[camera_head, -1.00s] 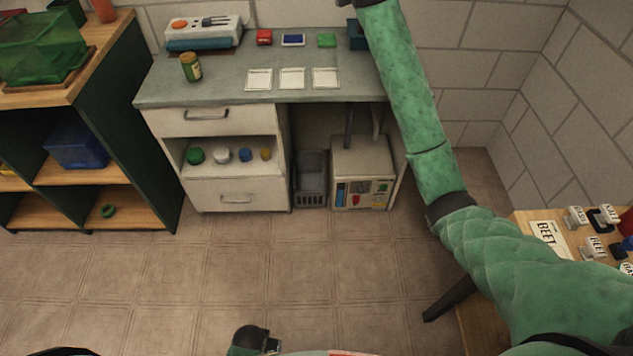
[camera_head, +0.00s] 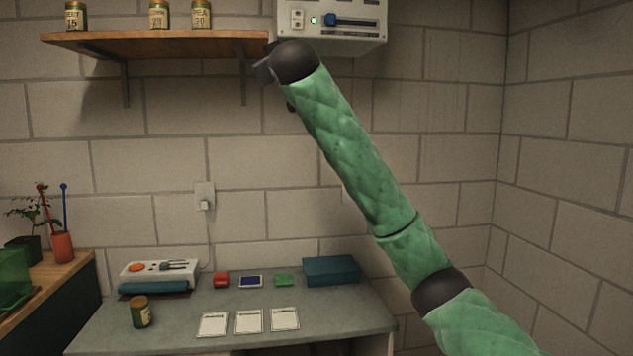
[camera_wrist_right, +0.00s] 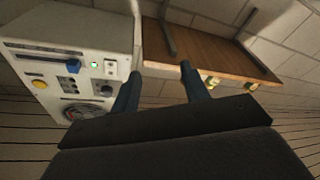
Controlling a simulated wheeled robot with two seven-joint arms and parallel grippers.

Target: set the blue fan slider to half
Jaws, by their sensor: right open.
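The blue fan slider (camera_head: 330,20) is on a pale wall-mounted control box (camera_head: 362,36) at the top of the head view, cut off by the frame. Its blue knob sits at the left end of its slot, beside a green light. In the right wrist view, which looks upside down, the blue knob (camera_wrist_right: 74,67) is on the box at the left. My right gripper (camera_wrist_right: 157,82) is open and empty, its fingers apart from the knob. In the head view this gripper (camera_head: 264,68) is beside the box's lower left, mostly hidden by my wrist. My left gripper is out of view.
A wooden shelf (camera_head: 150,44) with several tins is left of the box, close to my right gripper. The box also carries a yellow button (camera_wrist_right: 38,84) and a dial (camera_wrist_right: 108,91). A grey counter (camera_head: 180,310) with cards and a tin is below.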

